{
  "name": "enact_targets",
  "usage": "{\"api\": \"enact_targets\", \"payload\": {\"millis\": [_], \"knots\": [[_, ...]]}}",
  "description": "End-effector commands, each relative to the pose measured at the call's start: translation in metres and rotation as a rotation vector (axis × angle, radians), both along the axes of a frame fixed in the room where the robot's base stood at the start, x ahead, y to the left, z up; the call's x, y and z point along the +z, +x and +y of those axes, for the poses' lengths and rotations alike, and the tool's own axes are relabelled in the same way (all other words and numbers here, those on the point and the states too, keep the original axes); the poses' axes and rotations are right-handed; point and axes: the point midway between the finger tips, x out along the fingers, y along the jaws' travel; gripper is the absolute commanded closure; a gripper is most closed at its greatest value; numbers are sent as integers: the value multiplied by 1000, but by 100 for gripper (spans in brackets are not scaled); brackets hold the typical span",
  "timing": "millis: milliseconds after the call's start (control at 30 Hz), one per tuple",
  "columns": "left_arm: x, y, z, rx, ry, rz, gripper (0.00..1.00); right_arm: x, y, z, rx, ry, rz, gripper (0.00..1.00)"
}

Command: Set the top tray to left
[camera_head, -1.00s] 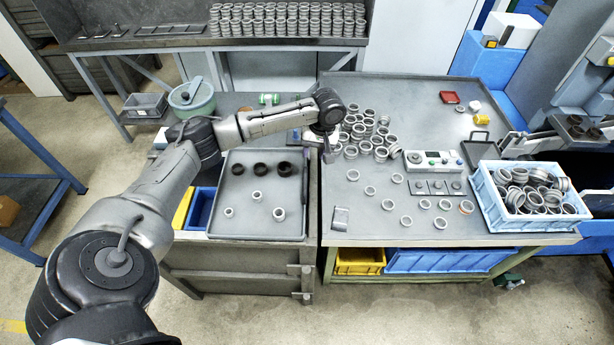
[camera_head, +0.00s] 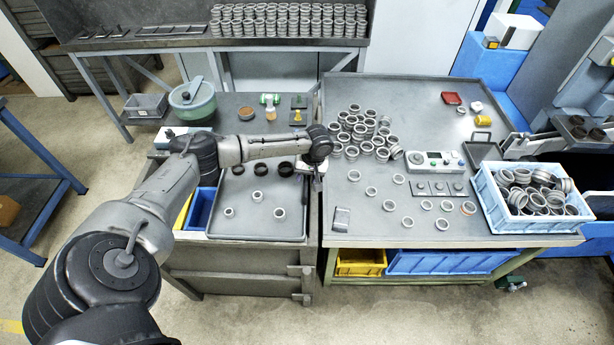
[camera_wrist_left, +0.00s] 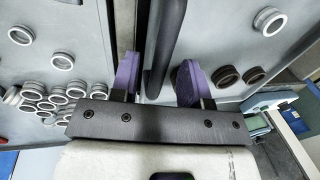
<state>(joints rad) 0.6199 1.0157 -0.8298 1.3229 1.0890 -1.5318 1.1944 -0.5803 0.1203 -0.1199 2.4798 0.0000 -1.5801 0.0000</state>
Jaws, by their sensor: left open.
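The grey tray (camera_head: 255,230) lies on top of the low metal cabinet, left of the big table. It carries dark rings along its far side and small pale rings nearer the front. My left gripper (camera_head: 317,184) is at the tray's right edge, pointing down. In the left wrist view its purple fingers (camera_wrist_left: 158,78) are open, one on each side of a dark bar-like handle (camera_wrist_left: 162,40). The handle lies between them without being clamped. Whether a finger touches it I cannot tell. My right gripper is not in view.
The big table (camera_head: 350,90) adjoins on the right, with many loose rings (camera_head: 362,130), a control box (camera_head: 434,161) and a blue crate (camera_head: 530,190). A blue bin (camera_head: 200,208) sits left of the tray. A green pot (camera_head: 192,102) stands behind.

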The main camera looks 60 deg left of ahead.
Motion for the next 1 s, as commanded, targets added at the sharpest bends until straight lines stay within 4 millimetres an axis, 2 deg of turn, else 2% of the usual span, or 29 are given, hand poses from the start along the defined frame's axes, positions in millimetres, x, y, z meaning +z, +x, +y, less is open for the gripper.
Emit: {"api": "enact_targets", "payload": {"millis": [233, 667, 1000], "knots": [[0, 0, 0, 0, 0, 0, 59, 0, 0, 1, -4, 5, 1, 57], [0, 0, 0, 0, 0, 0, 100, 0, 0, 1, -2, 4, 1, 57], [0, 0, 0, 0, 0, 0, 100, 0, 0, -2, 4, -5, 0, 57]]}}
